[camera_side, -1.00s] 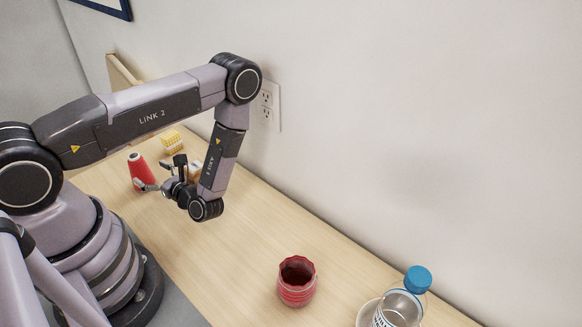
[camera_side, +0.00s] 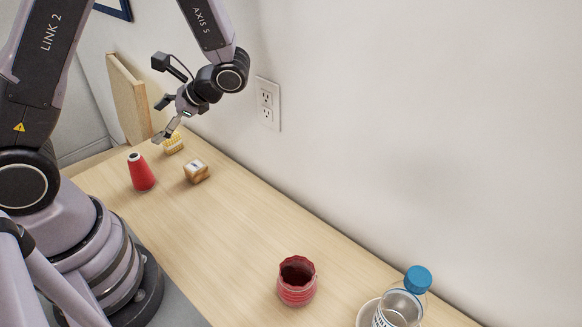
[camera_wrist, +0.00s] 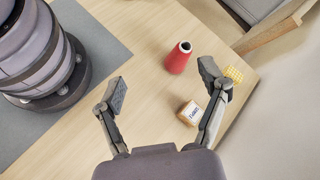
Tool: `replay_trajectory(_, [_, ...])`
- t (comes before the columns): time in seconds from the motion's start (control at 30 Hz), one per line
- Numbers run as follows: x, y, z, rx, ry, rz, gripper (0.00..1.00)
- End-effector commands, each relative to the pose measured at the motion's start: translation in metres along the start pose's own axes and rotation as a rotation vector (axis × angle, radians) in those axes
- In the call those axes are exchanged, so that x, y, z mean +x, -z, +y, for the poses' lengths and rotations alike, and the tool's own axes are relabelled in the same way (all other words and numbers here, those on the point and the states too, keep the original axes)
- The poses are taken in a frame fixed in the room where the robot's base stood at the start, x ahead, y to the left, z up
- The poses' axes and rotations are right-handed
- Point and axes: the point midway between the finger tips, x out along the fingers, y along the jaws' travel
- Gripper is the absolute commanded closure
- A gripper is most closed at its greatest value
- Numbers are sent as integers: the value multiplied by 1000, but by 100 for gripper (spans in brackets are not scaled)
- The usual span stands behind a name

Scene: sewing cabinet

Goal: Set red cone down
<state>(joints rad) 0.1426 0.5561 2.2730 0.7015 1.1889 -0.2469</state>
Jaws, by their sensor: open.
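The red cone (camera_side: 141,173) stands upright on the wooden tabletop at the left in the side view, with a dark opening at its narrow top. It also shows in the wrist view (camera_wrist: 178,58), beyond and between my fingers. My gripper (camera_side: 161,119) is open and empty, raised above the table and apart from the cone. In the wrist view its two fingers (camera_wrist: 162,90) are spread wide with nothing held between them.
A small wooden block with a printed label (camera_side: 196,171) and a yellow patterned block (camera_side: 173,143) sit near the cone. A red ribbed jar (camera_side: 297,282) and a blue-capped bottle (camera_side: 402,300) stand nearer the camera. The middle tabletop is clear. A wooden panel (camera_side: 129,99) stands at the far end.

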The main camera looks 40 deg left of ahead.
Motion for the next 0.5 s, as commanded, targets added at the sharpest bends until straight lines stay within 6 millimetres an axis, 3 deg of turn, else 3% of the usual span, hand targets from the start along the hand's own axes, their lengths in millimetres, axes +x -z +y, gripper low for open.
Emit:
replay_trajectory(0.1, [-26, -35, 0, -136, -127, 184, 26])
replay_trajectory(0.5, [-93, -133, 26, -490, -457, 875, 26])
